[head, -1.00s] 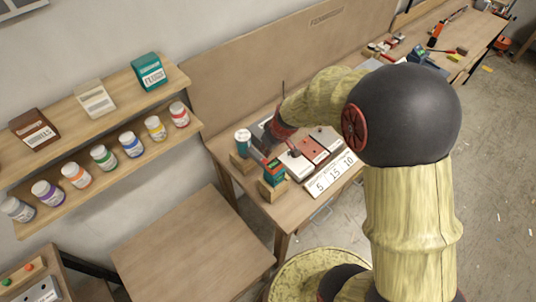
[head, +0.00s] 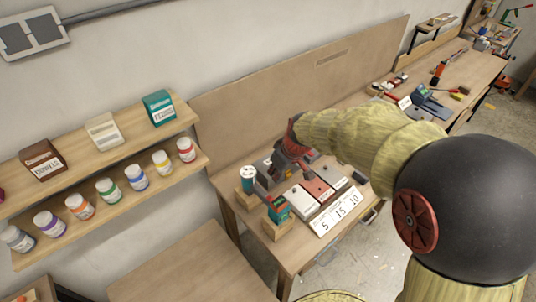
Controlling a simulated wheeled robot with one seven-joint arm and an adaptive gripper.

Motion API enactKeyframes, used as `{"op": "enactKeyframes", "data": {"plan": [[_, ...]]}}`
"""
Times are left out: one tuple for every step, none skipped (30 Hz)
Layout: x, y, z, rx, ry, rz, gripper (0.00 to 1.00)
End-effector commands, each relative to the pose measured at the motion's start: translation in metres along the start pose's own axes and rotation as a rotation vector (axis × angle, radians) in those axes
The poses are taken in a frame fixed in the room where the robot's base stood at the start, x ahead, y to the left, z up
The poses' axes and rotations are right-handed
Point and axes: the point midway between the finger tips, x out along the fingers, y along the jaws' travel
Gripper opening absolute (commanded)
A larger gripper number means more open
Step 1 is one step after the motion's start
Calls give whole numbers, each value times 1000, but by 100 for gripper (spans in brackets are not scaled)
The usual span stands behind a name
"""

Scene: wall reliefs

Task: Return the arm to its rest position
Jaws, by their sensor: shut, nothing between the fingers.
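My arm (head: 370,140) reaches from the right of the head view toward the bench by the wall. Its yellowish sleeve ends at a red ring near the back panel. My gripper (head: 284,160) is small and dark there, over the back of the bench behind the white, red and grey boxes. It looks shut and I see nothing held in it. Its fingertips are hard to make out against the dark things behind.
The bench (head: 285,255) holds a white box (head: 298,199), a red box (head: 318,189), a grey box (head: 335,176), a number card (head: 337,212), a teal box (head: 278,210) and a white-topped can (head: 248,177). Wall shelves (head: 120,205) with bottles stand left. A table (head: 195,270) is in front.

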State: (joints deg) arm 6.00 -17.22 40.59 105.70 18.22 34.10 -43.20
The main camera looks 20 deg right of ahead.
Motion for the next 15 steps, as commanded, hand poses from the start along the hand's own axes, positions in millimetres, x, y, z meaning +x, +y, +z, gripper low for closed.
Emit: {"op": "enactKeyframes", "data": {"plan": [[0,0,0,0,0,0,0],[0,0,0,0,0,0,0],[0,0,0,0,0,0,0],[0,0,0,0,0,0,0],[0,0,0,2,0,0,0],[0,0,0,10,0,0,0],[0,0,0,19,0,-1,0],[0,-1,0,32,-2,-2,0],[0,-2,2,55,-7,-6,0],[0,-2,4,75,-13,-9,0],[1,-4,7,96,-24,-13,0],[3,-7,15,129,-44,-20,0],[4,-11,23,155,-64,-25,0],[4,-14,31,181,-83,-29,0],[0,-18,41,215,-105,-31,0]]}}
